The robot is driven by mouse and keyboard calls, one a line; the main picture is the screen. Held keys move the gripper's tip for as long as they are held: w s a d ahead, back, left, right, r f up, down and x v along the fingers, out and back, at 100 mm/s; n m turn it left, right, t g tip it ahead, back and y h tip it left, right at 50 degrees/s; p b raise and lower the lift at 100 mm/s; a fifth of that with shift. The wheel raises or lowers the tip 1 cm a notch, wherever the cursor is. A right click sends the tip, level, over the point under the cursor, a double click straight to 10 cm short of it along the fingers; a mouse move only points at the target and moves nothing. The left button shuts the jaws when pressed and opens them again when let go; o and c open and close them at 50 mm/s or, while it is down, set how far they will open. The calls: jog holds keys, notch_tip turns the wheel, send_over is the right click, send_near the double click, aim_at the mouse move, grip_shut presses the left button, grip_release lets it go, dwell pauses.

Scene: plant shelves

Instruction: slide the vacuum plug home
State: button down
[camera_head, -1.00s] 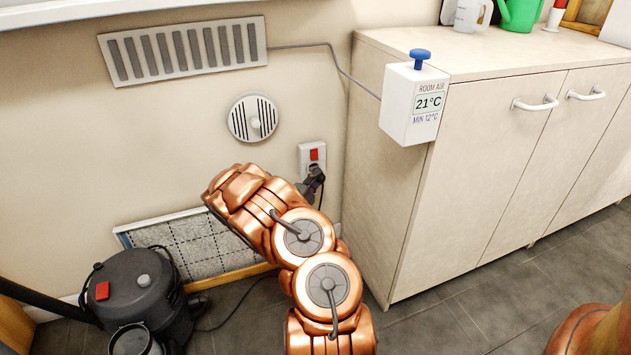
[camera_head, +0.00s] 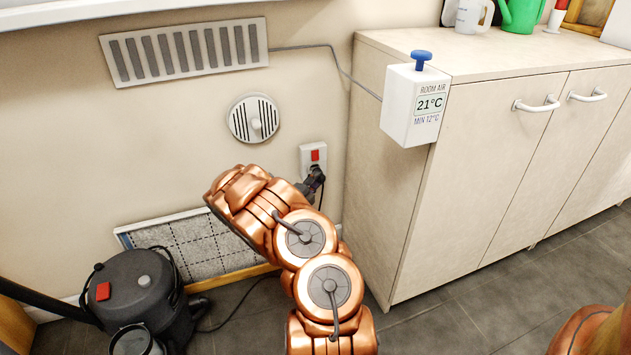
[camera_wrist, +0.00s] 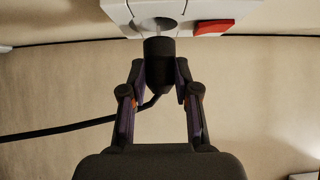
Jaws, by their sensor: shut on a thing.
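The vacuum plug is a dark cylinder (camera_wrist: 159,66) held between the fingers of my gripper (camera_wrist: 160,85), with its cord trailing off to the left in the wrist view. Its front end is at the round recess of the white wall socket (camera_wrist: 150,12); I cannot tell how deep it sits. In the head view the socket (camera_head: 313,158), with a red switch, is on the wall left of the cabinet. My gripper (camera_head: 316,178) is shut on the plug just below the switch, and my arm partly hides this area.
The black vacuum cleaner (camera_head: 133,290) stands on the floor at the lower left. A filter panel (camera_head: 190,243) is low on the wall. The cabinet (camera_head: 400,225) side stands close right of the socket, with a room-air box (camera_head: 413,105) on its corner.

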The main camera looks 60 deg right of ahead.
jog(key=shift+w+d+b, duration=0.25)
jog(key=shift+w+d, duration=0.2)
jog(key=shift+w, duration=0.2)
jog(key=shift+w+d+b, duration=0.25)
jog(key=shift+w+d, duration=0.2)
jog(key=shift+w, duration=0.2)
dwell(2.6)
jog(key=c, duration=0.8)
grip_release()
jog(key=shift+o, duration=0.2)
jog(key=shift+a, duration=0.1)
jog(key=s+a, duration=0.1)
jog(key=a, duration=1)
jog(key=shift+a, duration=0.4)
